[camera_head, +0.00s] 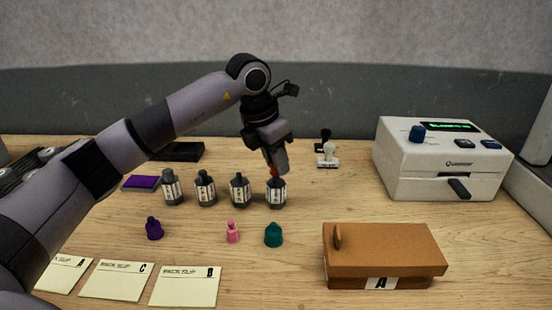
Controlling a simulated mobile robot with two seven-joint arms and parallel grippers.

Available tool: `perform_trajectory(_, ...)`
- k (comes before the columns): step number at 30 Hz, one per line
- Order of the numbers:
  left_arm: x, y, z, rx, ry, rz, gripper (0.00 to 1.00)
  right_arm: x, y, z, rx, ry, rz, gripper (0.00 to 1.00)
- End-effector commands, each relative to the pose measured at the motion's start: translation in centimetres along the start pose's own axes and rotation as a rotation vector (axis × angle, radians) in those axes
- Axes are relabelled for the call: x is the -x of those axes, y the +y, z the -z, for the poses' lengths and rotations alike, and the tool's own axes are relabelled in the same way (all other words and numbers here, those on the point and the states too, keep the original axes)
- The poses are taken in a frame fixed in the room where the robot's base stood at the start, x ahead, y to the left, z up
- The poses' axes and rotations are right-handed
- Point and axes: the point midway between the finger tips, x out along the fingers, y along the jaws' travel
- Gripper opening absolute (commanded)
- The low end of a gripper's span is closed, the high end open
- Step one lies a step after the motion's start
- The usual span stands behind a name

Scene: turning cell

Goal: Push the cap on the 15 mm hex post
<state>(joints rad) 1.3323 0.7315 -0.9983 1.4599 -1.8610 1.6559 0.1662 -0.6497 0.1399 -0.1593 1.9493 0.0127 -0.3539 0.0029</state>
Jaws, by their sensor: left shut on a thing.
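Several dark hex posts with white labels stand in a row: the far-left post (172,188), the second post (205,190), the third post (240,190) and the far-right post (276,194). The label print is too small to read, so I cannot tell which is 15 mm. My left gripper (275,168) points down over the far-right post, shut on an orange-red cap (274,172) mostly hidden by the fingers. The cap is at the post's top; I cannot tell whether it touches. A purple cap (154,229), a pink cap (233,232) and a teal cap (273,236) stand in front. My right gripper is out of view.
A brown box (385,258) marked A sits front right. A white machine (440,160) stands at right. Paper slips (185,288) lie front left. A purple pad (141,183) and stamps (328,158) are at the back. The table right of the posts is clear.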

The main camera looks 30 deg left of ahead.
Motion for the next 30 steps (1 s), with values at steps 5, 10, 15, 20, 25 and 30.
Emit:
perform_trajectory(5, -0.03, 0.01, 0.01, 0.000, 0.000, 0.000, 0.00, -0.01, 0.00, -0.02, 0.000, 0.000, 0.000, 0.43)
perform_trajectory(10, -0.26, 0.02, 0.09, 0.000, 0.000, 0.000, 0.00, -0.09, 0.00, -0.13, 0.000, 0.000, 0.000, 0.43)
perform_trajectory(15, -0.59, 0.01, 0.19, 0.000, 0.000, 0.000, 0.00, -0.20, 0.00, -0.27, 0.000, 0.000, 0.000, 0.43)
perform_trajectory(20, -0.78, 0.01, 0.25, 0.000, 0.000, 0.000, 0.00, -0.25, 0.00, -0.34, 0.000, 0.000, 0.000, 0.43)
perform_trajectory(25, -0.77, 0.01, 0.24, 0.000, 0.000, 0.000, 0.00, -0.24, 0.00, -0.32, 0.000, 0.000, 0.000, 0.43)
perform_trajectory(30, -0.77, 0.01, 0.24, 0.000, 0.000, 0.000, 0.00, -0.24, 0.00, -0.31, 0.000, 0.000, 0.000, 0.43)
